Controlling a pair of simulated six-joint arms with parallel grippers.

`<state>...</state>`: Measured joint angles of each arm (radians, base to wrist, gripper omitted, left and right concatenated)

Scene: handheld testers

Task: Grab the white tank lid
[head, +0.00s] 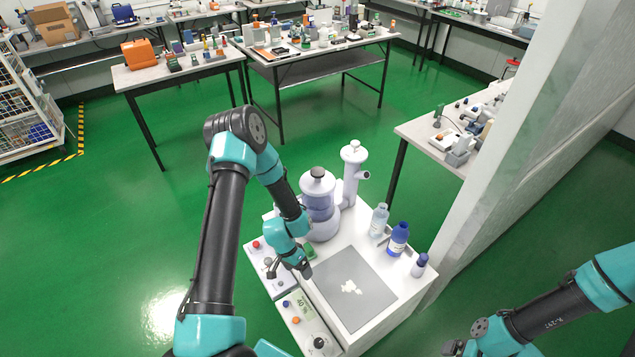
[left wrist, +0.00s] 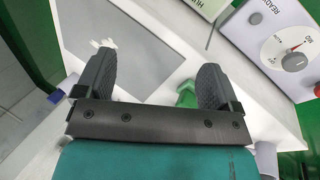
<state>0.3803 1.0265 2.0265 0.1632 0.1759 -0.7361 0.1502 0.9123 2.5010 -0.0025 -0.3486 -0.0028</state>
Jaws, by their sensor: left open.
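A white lid (head: 318,179) with a dark knob sits on top of a bluish tank (head: 318,203) in the head view. The tank stands upright at the back left of the white bench. My left gripper (head: 289,271) is open and empty, in front of and below the lid, near the bench's control panels. In the left wrist view its two fingers (left wrist: 155,82) are wide apart, with the bench below; the lid is not in that view. My right arm comes in at the lower right; its gripper (head: 455,347) is partly cut off by the frame's edge.
A white column (head: 353,172) stands beside the tank. Several bottles, one a blue bottle (head: 398,240), line the bench's right side. A grey mat (head: 372,288) with white bits lies in front. A small green object (left wrist: 186,95) is near my left gripper. A pale wall (head: 520,140) rises at right.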

